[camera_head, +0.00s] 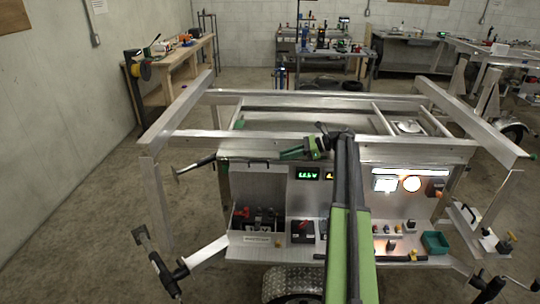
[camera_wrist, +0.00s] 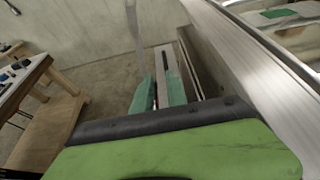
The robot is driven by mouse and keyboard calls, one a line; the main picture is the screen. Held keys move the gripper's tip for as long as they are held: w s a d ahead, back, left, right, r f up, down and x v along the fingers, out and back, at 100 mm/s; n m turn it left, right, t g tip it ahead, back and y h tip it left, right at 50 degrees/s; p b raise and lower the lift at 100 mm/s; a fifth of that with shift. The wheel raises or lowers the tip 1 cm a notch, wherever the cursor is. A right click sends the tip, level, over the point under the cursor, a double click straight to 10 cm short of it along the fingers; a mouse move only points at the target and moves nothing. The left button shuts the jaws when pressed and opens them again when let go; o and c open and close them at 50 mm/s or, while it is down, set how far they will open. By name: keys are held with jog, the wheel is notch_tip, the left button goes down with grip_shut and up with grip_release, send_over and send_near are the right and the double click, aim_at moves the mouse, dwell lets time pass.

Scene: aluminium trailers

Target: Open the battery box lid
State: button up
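The trailer's front (camera_head: 285,187) faces me in the head view. At its lower left is an open-fronted box (camera_head: 257,240) with a pale label, holding dark and red items. Above it is a plain metal panel (camera_head: 258,186) with a dark handle along its top edge. I cannot tell for sure which part is the battery box lid. My gripper (camera_head: 286,155) points left above that panel, near the top rail. In the wrist view my gripper's green fingers (camera_wrist: 160,92) stand apart, with a grey bar seen between and beyond them. No contact is visible.
Metal rails (camera_head: 300,137) frame the trailer top. A crank-like post (camera_head: 155,255) stands at the lower left. A green bin (camera_head: 435,242) sits on the right shelf. Open floor lies left; a wooden bench (camera_head: 170,68) stands behind.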

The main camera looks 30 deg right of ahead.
jog(key=p+v, duration=0.1)
jog(key=v, duration=0.4)
jog(key=shift+d, duration=0.1)
